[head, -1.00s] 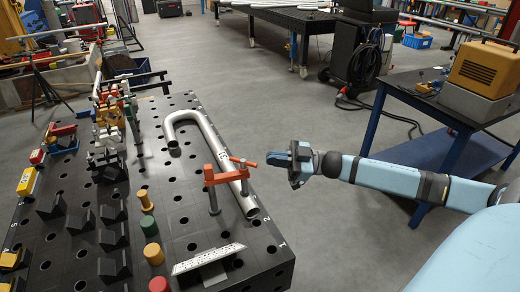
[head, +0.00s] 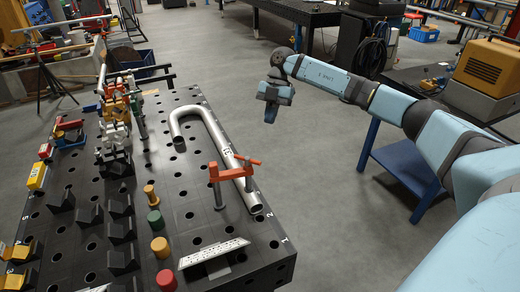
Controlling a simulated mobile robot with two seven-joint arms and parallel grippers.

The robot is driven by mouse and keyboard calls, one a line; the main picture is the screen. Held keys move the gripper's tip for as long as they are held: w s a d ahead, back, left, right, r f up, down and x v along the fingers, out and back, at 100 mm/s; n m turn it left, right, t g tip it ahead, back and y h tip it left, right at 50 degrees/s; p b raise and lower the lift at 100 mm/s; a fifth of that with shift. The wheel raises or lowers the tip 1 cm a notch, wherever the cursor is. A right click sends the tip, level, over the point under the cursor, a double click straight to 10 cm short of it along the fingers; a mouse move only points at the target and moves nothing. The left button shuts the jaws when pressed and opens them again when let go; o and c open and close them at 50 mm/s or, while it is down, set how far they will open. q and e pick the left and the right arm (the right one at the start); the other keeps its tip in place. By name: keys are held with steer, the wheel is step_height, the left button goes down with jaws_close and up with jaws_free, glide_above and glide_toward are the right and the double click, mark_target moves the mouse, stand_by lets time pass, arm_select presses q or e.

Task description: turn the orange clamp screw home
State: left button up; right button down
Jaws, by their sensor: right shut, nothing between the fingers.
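The orange clamp (head: 232,174) stands upright on the right part of the black perforated welding table (head: 188,238). Its screw with an orange handle (head: 248,160) is at the arm's right end, above the bent steel tube (head: 228,158). The U-shaped tube lies on the table with its straight leg passing under the clamp arm. My right gripper (head: 270,112) is raised beyond the table's right edge, pointing down, shut and empty. It is apart from the clamp, farther back and to its right. My left gripper is out of view.
A perforated ruler-like bracket (head: 214,254) lies at the near edge. Coloured pegs (head: 154,222) and black V-blocks (head: 120,230) stand left of the clamp. A blue-legged side table (head: 405,158) stands at the right. Open floor lies between the tables.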

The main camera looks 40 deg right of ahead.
mark_target(248, 161)
arm_select(q)
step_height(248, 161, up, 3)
steer(key=p, duration=0.3)
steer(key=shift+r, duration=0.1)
arm_select(e)
steer(key=s+a+f, duration=0.3)
steer(key=a+f, duration=0.3)
steer(key=f, duration=0.1)
steer(key=shift+s+a+f+h, duration=0.3)
steer(key=shift+s, duration=0.1)
steer(key=shift+a, duration=0.1)
